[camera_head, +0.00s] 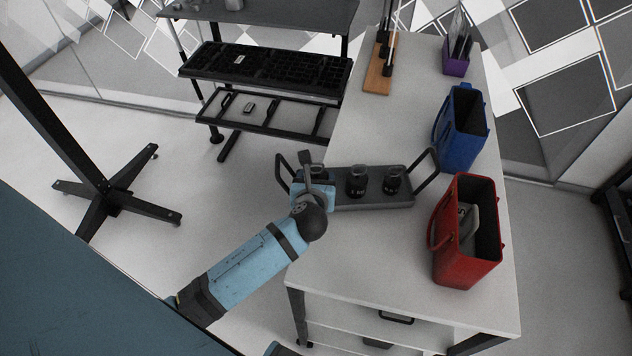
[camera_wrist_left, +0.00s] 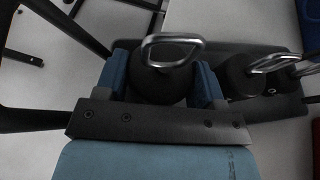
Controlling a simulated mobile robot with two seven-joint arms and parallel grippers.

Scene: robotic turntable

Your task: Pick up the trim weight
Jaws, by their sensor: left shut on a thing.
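A trim weight (camera_wrist_left: 158,88), a dark round body with a metal loop handle on top, sits between the blue fingers of my left gripper (camera_wrist_left: 161,76) in the left wrist view. The fingers are shut on its sides. In the head view my left gripper (camera_head: 313,188) is at the left end of a grey tray (camera_head: 375,203) and mostly hides that weight. I cannot tell whether the weight still touches the tray. Two more dark weights stand in the tray, a middle one (camera_head: 357,182) and a right one (camera_head: 392,181). My right gripper is not in view.
The tray, with raised end handles, rests on a white table (camera_head: 372,253). A red bin (camera_head: 468,262) holding a grey item stands to its right, with a blue bin (camera_head: 461,130) behind. A wooden rod stand (camera_head: 378,75) and purple holder (camera_head: 456,66) are farther back. The table front is clear.

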